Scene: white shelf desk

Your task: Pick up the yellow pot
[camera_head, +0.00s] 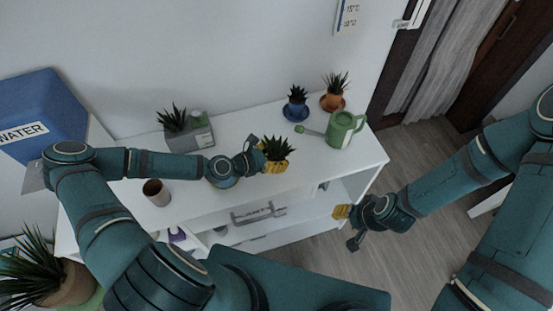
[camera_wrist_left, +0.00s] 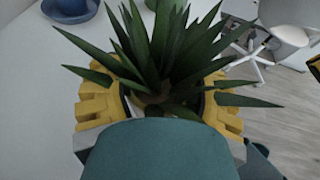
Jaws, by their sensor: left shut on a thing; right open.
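The yellow pot (camera_head: 279,164) with a spiky green plant is at the front part of the white desk top, right of its middle, in the head view. My left gripper (camera_head: 266,160) reaches it from the left and is shut on it. In the left wrist view the plant's leaves (camera_wrist_left: 165,55) rise between the yellow finger pads, and the pot is mostly hidden by leaves and gripper. I cannot tell whether the pot touches the desk. My right gripper (camera_head: 347,226) is open and empty, in front of the desk's right end.
On the white desk (camera_head: 235,125) stand a grey planter (camera_head: 190,136), a brown cup (camera_head: 157,192), a blue pot (camera_head: 296,111), an orange pot (camera_head: 332,101) and a green watering can (camera_head: 342,130). A blue WATER box (camera_head: 45,105) is at left. Open floor lies right.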

